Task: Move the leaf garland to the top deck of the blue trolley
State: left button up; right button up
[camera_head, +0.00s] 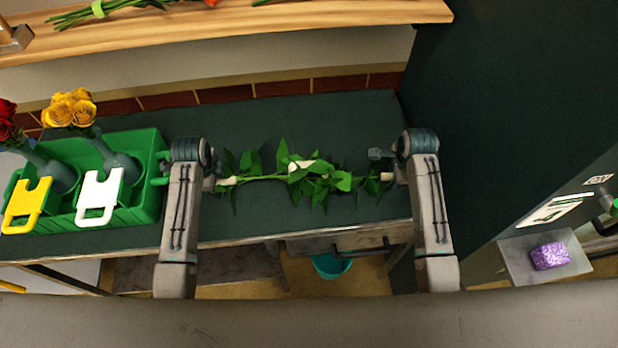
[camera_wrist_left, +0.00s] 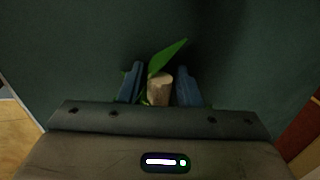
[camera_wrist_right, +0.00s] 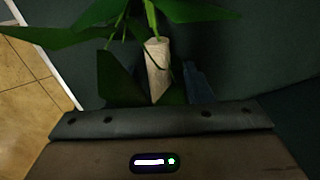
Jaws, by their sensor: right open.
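The leaf garland (camera_head: 318,178) lies stretched left to right on the dark green table top, with green leaves and pale grips. My left gripper (camera_head: 212,183) is at its left end; in the left wrist view a pale grip (camera_wrist_left: 160,89) stands between the two blue fingers, and I cannot tell whether they press on it. My right gripper (camera_head: 385,170) is open at the right end; the right wrist view shows the pale grip (camera_wrist_right: 158,68) between the jaws, with leaves covering one finger. I cannot make out a blue trolley in these views.
A green crate (camera_head: 150,200) with flower vases and yellow and white handled pieces stands on the table's left. A wooden shelf (camera_head: 300,17) runs behind. A teal bucket (camera_head: 331,266) is below the table. A purple block (camera_head: 550,256) is at the right. The table behind the garland is clear.

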pick_arm(q)
jog(key=shift+c, duration=0.4)
pick_arm(e)
jog(key=shift+c, duration=0.5)
pick_arm(q)
grip_shut()
pick_arm(e)
jog(key=c, duration=0.7)
grip_shut()
pick_arm(q)
jog(key=shift+r, duration=0.1)
pick_arm(e)
jog(key=shift+r, duration=0.1)
